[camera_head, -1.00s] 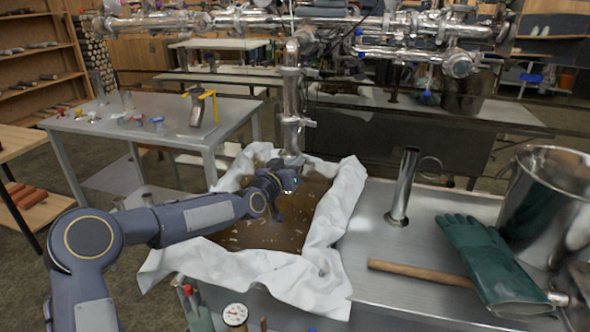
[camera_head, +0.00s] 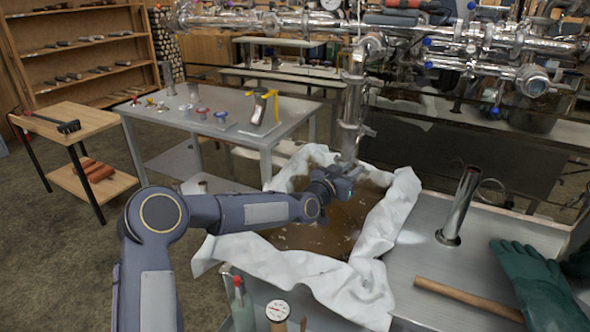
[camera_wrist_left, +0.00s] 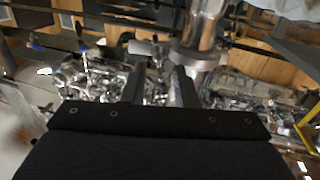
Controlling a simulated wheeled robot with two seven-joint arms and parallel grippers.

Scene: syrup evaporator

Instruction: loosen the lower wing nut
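A shiny vertical pipe (camera_head: 351,110) comes down over the syrup pan (camera_head: 383,230), with clamps along it. A small piece at the lower clamp (camera_head: 368,131) sticks out on the right; it may be the lower wing nut, but it is too small to be sure. My left gripper (camera_head: 343,184) is just below the pipe's lower end, over the pan; its fingers are hard to see there. In the left wrist view two dark fingers stand apart with nothing between them (camera_wrist_left: 157,84). The pipe's flange (camera_wrist_left: 195,58) is close beyond the right-hand finger. My right gripper is not in view.
White cloth (camera_head: 400,205) lines the pan. To its right are an upright metal tube (camera_head: 460,205), a wooden handle (camera_head: 465,300) and a green glove (camera_head: 535,285). A gauge (camera_head: 278,311) stands in front. A grey table (camera_head: 225,105) with small parts is behind left.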

